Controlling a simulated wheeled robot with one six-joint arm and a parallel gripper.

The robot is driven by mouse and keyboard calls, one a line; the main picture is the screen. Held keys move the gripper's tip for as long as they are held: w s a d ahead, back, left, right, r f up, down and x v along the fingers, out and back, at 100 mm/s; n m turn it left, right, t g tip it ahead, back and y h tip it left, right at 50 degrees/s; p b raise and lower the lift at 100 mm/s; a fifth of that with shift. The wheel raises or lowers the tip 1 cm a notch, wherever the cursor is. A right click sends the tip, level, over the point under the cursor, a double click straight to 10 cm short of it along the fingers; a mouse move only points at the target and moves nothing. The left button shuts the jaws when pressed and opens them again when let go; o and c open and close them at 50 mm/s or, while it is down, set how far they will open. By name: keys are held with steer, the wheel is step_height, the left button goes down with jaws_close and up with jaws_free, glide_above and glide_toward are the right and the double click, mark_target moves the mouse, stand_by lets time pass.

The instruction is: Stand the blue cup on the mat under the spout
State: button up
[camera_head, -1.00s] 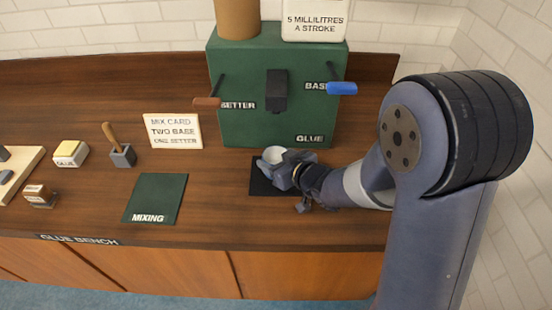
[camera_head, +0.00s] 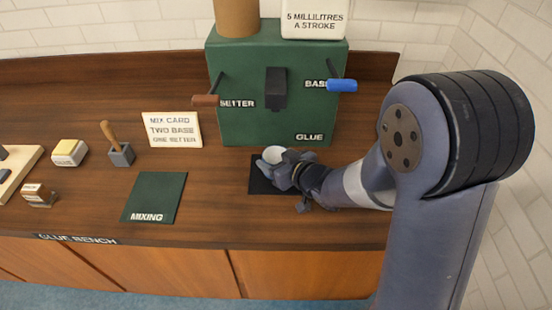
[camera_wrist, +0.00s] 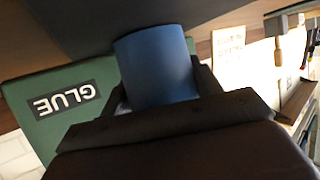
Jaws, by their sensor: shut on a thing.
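The blue cup (camera_wrist: 157,65) is between the fingers of my gripper (camera_wrist: 165,95) in the wrist view. In the head view the cup (camera_head: 271,155) looks upright, its pale inside showing, over the back part of the black mat (camera_head: 260,184). My gripper (camera_head: 275,165) is shut on it from the right and hides part of it. The black spout (camera_head: 276,90) juts from the green glue machine (camera_head: 235,130), above and behind the cup. I cannot tell whether the cup's base touches the mat.
The machine has a brown-handled setter lever (camera_head: 206,100) and a blue-handled base lever (camera_head: 342,86). A green mixing mat (camera_head: 155,195), a mix card (camera_head: 172,130) and a grey block with a wooden handle (camera_head: 121,154) are to the left. Bare wood lies between the two mats.

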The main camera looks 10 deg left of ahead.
steer(key=o, duration=1.2)
steer(key=shift+c, duration=0.2)
steer(key=v, duration=1.1)
steer(key=shift+p, duration=0.3)
steer(key=x, duration=1.1)
steer(key=shift+b, duration=0.3)
steer(key=shift+r, duration=0.2)
